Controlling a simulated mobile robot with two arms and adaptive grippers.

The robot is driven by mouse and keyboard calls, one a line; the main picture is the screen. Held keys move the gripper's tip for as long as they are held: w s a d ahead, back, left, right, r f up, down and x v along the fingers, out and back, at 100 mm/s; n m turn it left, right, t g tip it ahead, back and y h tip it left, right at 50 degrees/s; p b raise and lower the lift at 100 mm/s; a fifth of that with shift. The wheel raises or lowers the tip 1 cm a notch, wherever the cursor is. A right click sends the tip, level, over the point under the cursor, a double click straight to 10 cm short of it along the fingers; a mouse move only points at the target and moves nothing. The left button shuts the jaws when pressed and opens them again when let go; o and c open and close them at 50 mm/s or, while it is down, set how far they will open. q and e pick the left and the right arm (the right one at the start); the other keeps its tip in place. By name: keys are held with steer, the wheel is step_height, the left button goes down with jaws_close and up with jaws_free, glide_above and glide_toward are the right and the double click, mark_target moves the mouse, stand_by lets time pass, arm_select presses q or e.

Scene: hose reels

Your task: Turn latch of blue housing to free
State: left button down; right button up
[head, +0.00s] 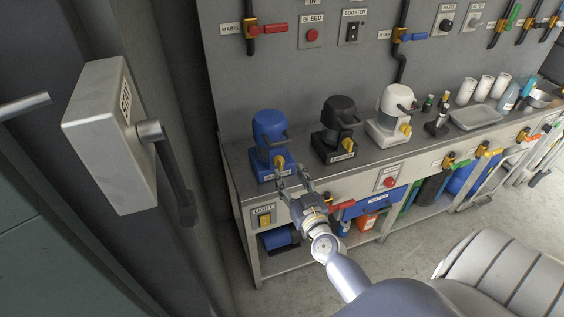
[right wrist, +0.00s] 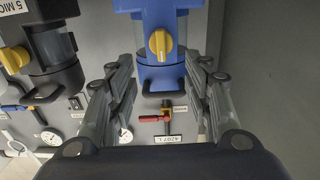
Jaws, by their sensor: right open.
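The blue housing (head: 268,128) stands at the left end of the grey workbench, with a dark handle at its upper right. Its yellow latch (head: 280,162) is low on its front. In the right wrist view the blue housing (right wrist: 153,77) is at the top centre, and its yellow latch (right wrist: 160,44) has its long grip nearly upright in the picture. My right gripper (head: 293,177) is open and empty, just in front of the blue housing near the latch. In the right wrist view its fingers (right wrist: 158,72) are spread to either side of the housing. My left gripper is not in view.
A black housing (head: 339,128) and a white housing (head: 393,113) with yellow latches stand to the right on the workbench (head: 236,158). A grey wall box with a lever (head: 112,135) is at left.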

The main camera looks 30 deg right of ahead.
mark_target(282, 163)
steer(key=x, duration=0.5)
steer(key=shift+w, duration=0.4)
steer(key=shift+w+d, duration=0.1)
steer(key=shift+w, duration=0.55)
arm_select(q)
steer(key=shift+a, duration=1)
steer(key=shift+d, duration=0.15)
arm_select(e)
steer(key=shift+c, duration=0.6)
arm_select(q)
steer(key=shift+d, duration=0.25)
arm_select(e)
steer(key=c, duration=0.9)
